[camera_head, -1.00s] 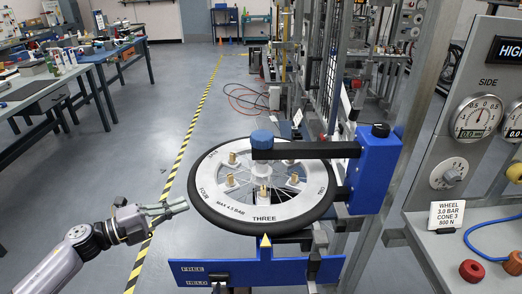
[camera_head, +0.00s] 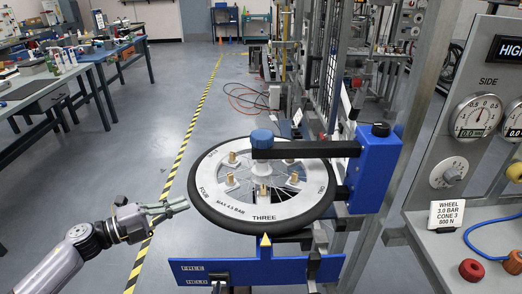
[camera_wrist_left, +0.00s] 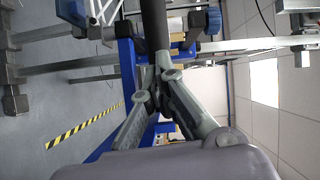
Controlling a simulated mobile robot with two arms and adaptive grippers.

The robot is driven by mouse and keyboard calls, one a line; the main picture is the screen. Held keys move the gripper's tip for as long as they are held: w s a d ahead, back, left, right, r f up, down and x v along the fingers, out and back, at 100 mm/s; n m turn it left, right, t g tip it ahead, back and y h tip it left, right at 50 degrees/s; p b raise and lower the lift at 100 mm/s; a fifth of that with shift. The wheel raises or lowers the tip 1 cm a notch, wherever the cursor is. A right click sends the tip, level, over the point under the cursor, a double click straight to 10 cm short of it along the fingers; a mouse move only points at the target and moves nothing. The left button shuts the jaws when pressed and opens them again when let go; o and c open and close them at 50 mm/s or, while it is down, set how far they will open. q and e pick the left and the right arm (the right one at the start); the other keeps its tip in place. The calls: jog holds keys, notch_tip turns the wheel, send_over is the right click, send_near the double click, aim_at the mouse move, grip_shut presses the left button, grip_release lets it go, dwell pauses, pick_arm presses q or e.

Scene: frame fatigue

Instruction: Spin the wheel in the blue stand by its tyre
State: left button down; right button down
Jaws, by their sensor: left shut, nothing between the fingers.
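The wheel (camera_head: 235,207) lies flat in the blue stand (camera_head: 376,170), with a black tyre (camera_head: 215,218) around a pale rim marked with words. "THREE" sits at the front by a yellow pointer (camera_head: 265,240). A dark arm with a blue knob (camera_head: 262,139) reaches over the hub. My left gripper (camera_head: 185,204) is shut and empty at the tyre's left edge. In the left wrist view, its fingertips (camera_wrist_left: 162,75) meet close to the dark tyre edge (camera_wrist_left: 154,25); I cannot tell whether they touch it. My right gripper is not in view.
A blue plate with white labels (camera_head: 225,271) stands below the wheel. Floor to the left is open, with workbenches (camera_head: 60,85) beyond.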

pick_arm(q)
jog(key=shift+d, duration=0.15)
dwell(0.3)
jog(key=v, duration=0.4)
jog(key=shift+a, duration=0.25)
dwell(0.4)
